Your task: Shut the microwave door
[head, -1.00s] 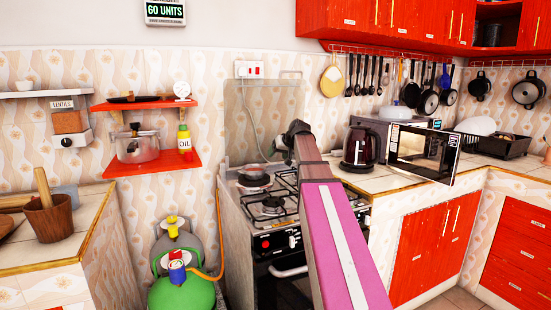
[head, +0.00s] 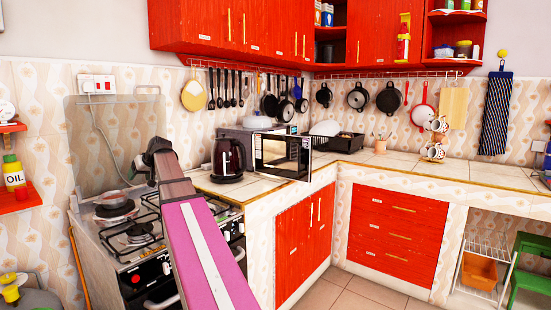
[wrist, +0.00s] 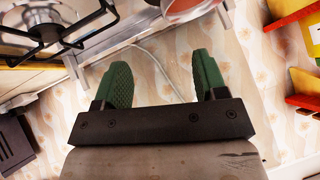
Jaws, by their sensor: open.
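The microwave door (head: 283,156) is in the middle of the head view. The microwave does not show in the wrist view.
The gas stove (head: 130,245) is below my arm. A dish rack (head: 340,140) is right of the door. Pans and utensils hang behind. The counter (head: 410,170) at right is mostly clear.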

